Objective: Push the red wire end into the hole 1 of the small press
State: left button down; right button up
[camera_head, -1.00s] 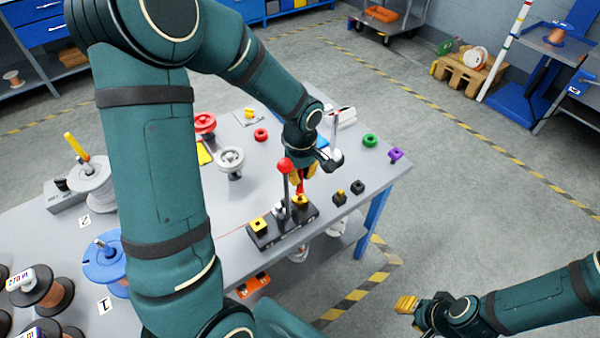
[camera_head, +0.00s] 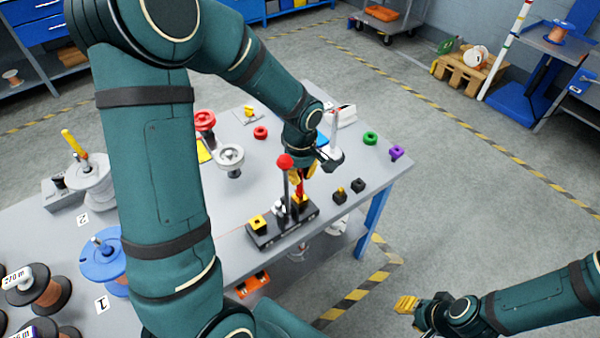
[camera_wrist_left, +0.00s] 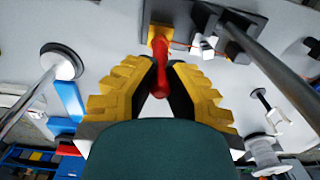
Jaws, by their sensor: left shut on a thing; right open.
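The small press (camera_head: 285,232) is a black base with a lever topped by a red ball (camera_head: 285,161) and a yellow block near each end. My left gripper (camera_head: 303,177) is shut on the red wire end (camera_wrist_left: 161,75), just above the press's right yellow block (camera_head: 300,199). In the left wrist view, the red piece sticks out between the yellow fingers (camera_wrist_left: 160,70) and its tip meets or overlaps the yellow block (camera_wrist_left: 157,36). I cannot tell how deep it sits; the hole is hidden. My right gripper (camera_head: 407,304) is open and empty, off the table.
The press lever stands close beside my left gripper. Small black blocks (camera_head: 358,185), a green ring (camera_head: 370,138) and a purple piece (camera_head: 396,153) lie to the right on the grey table (camera_head: 385,172). A blue spool (camera_head: 103,262) is at left.

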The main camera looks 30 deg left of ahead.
pick_arm(q)
jog(key=shift+f+b, duration=0.5)
dwell(0.6)
dwell(0.4)
jog(key=c, duration=1.1)
grip_release()
jog(key=shift+o, duration=0.2)
jog(key=o, duration=0.5)
jog(key=shift+r, duration=0.1)
jog(key=shift+r+p, duration=2.45)
jog(key=shift+r, duration=1)
